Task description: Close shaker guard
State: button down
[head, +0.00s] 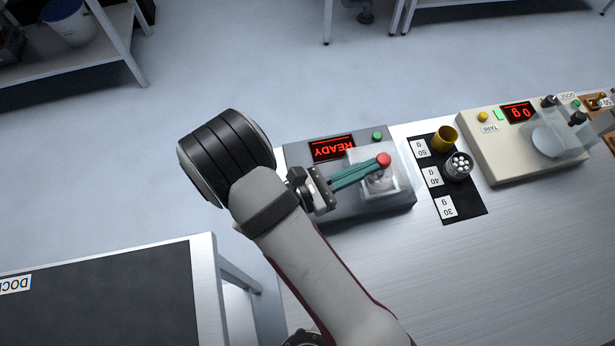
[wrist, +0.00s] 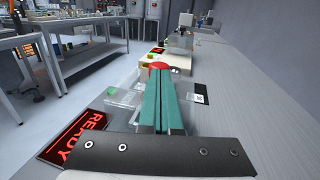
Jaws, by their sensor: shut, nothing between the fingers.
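The shaker (head: 295,155) is a dark grey unit with a red READY display (head: 332,149) and a green button (head: 377,136). Its guard (head: 398,183) is clear plastic and stands over the right part of the unit; it also shows in the wrist view (wrist: 122,97). I cannot tell how far the guard is open. A red knob (head: 384,159) is at the guard and shows beyond my fingertips in the wrist view (wrist: 160,66). My gripper (head: 376,166) has green fingers, shut and empty, with tips at the knob. I cannot tell whether they touch it.
A beige scale (head: 500,168) reading 0 g has a clear shield. The front of the bench (head: 480,280) is clear.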

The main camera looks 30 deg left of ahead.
jog(key=shift+x, duration=0.9)
jog(key=shift+d, duration=0.15)
jog(key=shift+s, duration=0.1)
jog(key=v, duration=1.5)
jog(key=w+d+r+m+g+h, duration=0.1)
jog(key=w+d+r+m+g, duration=0.15)
jog(key=d+m+g, duration=0.45)
jog(key=w+d+r+m+g+h, duration=0.1)
jog(key=d+r+m+g+h, duration=0.1)
jog(key=d+r+m+g, duration=0.35)
jog(key=s+d+r+m+g+y, duration=0.1)
jog(key=s+d+m+y, duration=0.3)
jog(key=m+y, duration=0.3)
jog(key=s+d+r+m+g+y, duration=0.1)
jog(key=m+y, duration=0.6)
jog(key=m, duration=0.8)
jog(key=s+d+g, duration=0.1)
jog(key=s+d, duration=0.1)
jog(key=d, duration=0.1)
jog(key=shift+s+d+r+m, duration=0.35)
jog(key=shift+s, duration=0.05)
